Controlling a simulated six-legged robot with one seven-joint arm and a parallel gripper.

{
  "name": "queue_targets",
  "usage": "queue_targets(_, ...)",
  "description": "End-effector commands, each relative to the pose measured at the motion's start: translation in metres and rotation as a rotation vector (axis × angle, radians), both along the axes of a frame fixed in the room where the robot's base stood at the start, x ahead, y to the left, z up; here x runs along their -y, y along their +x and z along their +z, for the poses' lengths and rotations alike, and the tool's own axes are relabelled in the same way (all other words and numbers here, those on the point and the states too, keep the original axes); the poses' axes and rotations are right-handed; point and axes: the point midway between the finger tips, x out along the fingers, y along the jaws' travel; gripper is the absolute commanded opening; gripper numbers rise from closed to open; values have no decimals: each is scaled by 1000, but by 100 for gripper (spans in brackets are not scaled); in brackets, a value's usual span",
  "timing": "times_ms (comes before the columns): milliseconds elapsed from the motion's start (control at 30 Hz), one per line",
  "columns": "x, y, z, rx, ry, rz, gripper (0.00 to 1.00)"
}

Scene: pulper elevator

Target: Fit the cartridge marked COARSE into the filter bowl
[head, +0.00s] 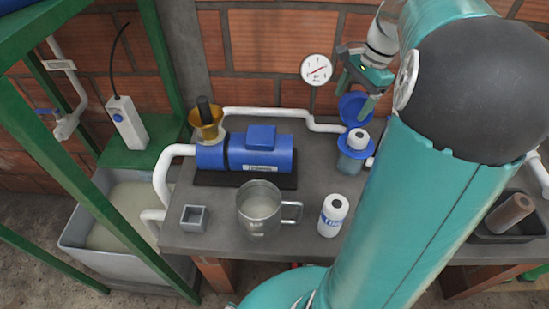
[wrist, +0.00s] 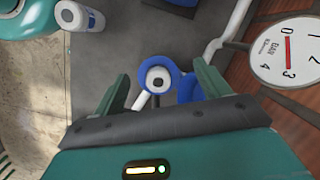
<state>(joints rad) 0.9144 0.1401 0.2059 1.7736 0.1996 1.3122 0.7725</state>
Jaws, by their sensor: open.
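The clear-blue filter bowl (head: 354,164) stands at the back of the bench. A white cartridge with a dark centre hole (head: 358,137) sits in its blue rim; it also shows in the wrist view (wrist: 158,78). I see no mark on it. A second white cartridge (head: 333,214), with a blue label I cannot read surely, stands upright at the bench's front; it is at the top left of the wrist view (wrist: 80,15). A brown cylinder (head: 510,212) lies at right. My gripper (head: 357,94) is open and empty above the bowl, its fingers apart in the wrist view (wrist: 160,85).
A round blue part (head: 355,109) is behind the bowl. A blue pump (head: 260,152), metal mug (head: 260,212), small grey square box (head: 194,218) and amber funnel-like cup (head: 206,124) occupy the bench. A dark tray (head: 490,235) holds the brown cylinder. A pressure gauge (head: 316,69) is close behind.

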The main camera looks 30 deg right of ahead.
Motion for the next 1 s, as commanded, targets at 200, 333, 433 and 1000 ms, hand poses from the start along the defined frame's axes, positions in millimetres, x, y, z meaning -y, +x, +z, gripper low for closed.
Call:
queue_targets(200, -99, -7, 25, 92, -187, 387, 75)
queue_targets(333, -148, -21, 32, 157, -285, 610, 75)
queue_targets(433, -181, -37, 34, 212, -356, 781, 75)
queue_targets(1000, -276, -111, 16, 486, -613, 1450, 75)
